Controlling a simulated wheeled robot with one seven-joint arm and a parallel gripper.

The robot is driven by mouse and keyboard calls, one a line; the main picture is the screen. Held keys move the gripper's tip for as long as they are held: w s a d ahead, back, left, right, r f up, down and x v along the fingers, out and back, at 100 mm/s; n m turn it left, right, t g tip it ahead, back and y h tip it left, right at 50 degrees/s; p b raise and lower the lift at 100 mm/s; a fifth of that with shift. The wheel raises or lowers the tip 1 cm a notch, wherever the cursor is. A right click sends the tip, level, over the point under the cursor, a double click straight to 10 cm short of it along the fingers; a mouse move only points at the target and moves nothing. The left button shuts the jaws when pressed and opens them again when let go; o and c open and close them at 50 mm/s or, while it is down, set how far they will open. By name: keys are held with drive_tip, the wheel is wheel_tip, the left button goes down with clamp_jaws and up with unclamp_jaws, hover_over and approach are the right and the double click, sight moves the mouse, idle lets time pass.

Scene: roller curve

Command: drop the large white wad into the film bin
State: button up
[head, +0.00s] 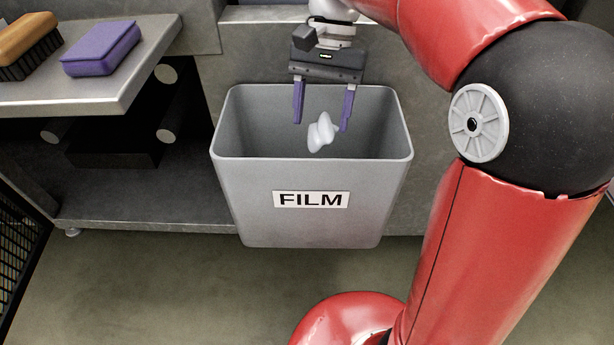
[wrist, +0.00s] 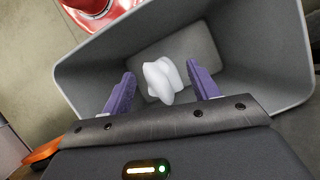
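The large white wad (head: 321,132) is a lumpy, pale piece seen inside the mouth of the grey film bin (head: 246,190), which has a FILM label on its front. My gripper (head: 321,124) is over the bin, pointing down, with its two purple fingers spread apart. In the head view the wad shows between and just below the fingertips. In the wrist view the wad (wrist: 161,80) lies between the fingers (wrist: 163,80), with a narrow gap on each side. It appears to be in mid-air, with the grey bin walls (wrist: 270,50) around it.
A grey shelf (head: 120,92) at the upper left holds a purple block (head: 101,48) and an orange-brown brush (head: 27,45). A dark mesh crate (head: 17,245) stands at the left edge.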

drive_tip(key=shift+o, duration=1.2)
drive_tip(key=a+p+v, duration=0.1)
drive_tip(key=v, duration=0.6)
drive_tip(key=shift+d+r+p, duration=0.4)
drive_tip(key=shift+d, duration=0.15)
drive_tip(key=shift+w, duration=0.1)
